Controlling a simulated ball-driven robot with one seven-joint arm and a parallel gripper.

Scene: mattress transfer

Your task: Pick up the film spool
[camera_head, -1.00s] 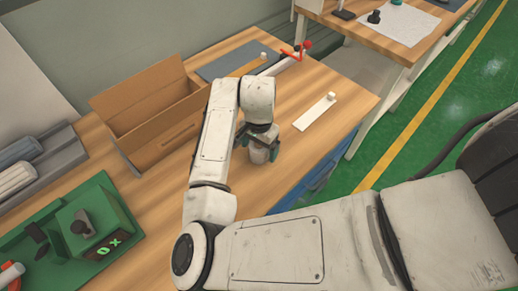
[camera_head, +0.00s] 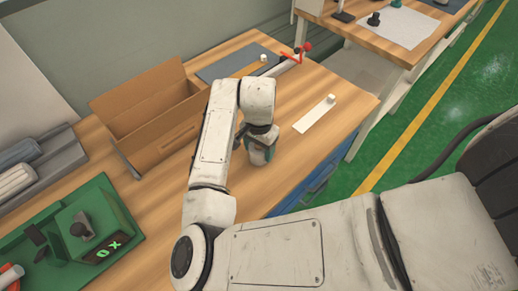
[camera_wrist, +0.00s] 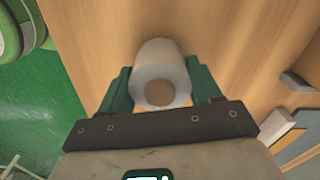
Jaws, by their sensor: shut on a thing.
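The film spool (camera_wrist: 158,62) is a white roll with a tan round core, seen end-on in the wrist view. My gripper (camera_wrist: 162,88) has its green fingers on both sides of the spool and is shut on it. In the head view my gripper (camera_head: 259,155) points down over the wooden table (camera_head: 300,165), and the spool is mostly hidden behind the fingers and wrist. I cannot tell whether the spool touches the table.
An open cardboard box (camera_head: 140,90) stands left of my gripper. A white strip with a small white block (camera_head: 318,113) lies to the right. A green tray (camera_head: 130,235) with a device is at the lower left. A grey mat (camera_head: 235,62) lies at the back.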

